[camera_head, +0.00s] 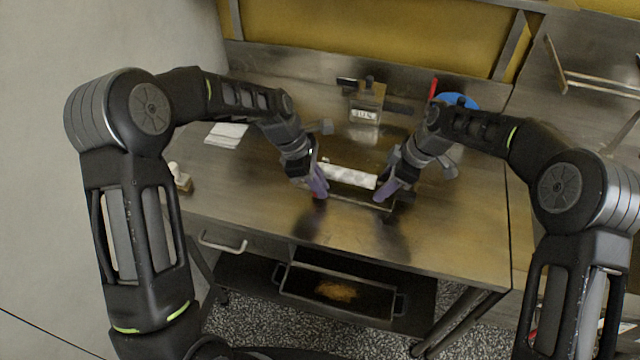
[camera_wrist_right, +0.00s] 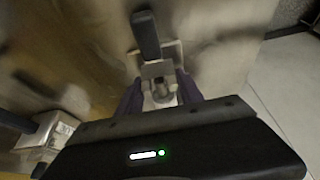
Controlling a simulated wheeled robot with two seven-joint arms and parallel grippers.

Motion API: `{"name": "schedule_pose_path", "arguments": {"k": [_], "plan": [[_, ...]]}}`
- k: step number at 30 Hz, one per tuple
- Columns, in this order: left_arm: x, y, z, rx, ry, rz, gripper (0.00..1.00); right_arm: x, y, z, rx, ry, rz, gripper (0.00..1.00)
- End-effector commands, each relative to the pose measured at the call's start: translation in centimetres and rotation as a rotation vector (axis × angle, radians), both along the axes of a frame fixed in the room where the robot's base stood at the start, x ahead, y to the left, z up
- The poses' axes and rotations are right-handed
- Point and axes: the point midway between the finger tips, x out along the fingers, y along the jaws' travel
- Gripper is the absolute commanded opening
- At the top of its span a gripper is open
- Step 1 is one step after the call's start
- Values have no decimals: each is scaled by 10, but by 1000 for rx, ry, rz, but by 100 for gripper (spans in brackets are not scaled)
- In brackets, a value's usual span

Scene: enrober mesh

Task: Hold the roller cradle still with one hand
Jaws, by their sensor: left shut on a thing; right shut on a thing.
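The roller cradle (camera_head: 346,203) stands on the steel table, with a white patterned roller or strip (camera_head: 348,177) across it. My left gripper (camera_head: 319,190) is shut at the cradle's left end. My right gripper (camera_head: 386,192) is shut at its right end. In the right wrist view, the purple fingers of my right gripper (camera_wrist_right: 160,98) are on either side of a small metal end piece (camera_wrist_right: 160,88). A black bar (camera_wrist_right: 145,36) sticks out beyond it. The exact finger contacts are small or hidden in the head view.
A metal block with a label (camera_head: 365,112) stands behind the cradle, and a blue round thing (camera_head: 457,101) is at back right. White sheets (camera_head: 226,134) and a small wooden-based item (camera_head: 181,178) lie at left. A dark tray (camera_head: 338,291) sits on the shelf below. The table front is clear.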

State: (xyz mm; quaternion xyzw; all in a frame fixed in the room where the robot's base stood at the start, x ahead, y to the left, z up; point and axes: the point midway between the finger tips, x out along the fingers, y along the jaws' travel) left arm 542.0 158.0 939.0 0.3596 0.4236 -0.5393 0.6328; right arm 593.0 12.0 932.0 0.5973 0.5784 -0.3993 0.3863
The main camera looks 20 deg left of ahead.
Motion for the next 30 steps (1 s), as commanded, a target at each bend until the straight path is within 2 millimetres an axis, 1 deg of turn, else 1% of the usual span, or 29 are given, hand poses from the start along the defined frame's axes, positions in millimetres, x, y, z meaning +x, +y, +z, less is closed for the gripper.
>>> {"name": "schedule_pose_path", "arguments": {"k": [26, 29, 30], "plan": [[0, 0, 1, -1, -1, -1, 0, 1, 0, 1, 1, -2, -1, 0], [0, -7, 1, -1, -2, -4, 0, 1, 0, 1, 1, -2, 0, 0], [0, -13, 1, -1, -2, -5, 0, 1, 0, 1, 1, -2, 0, 0]]}}
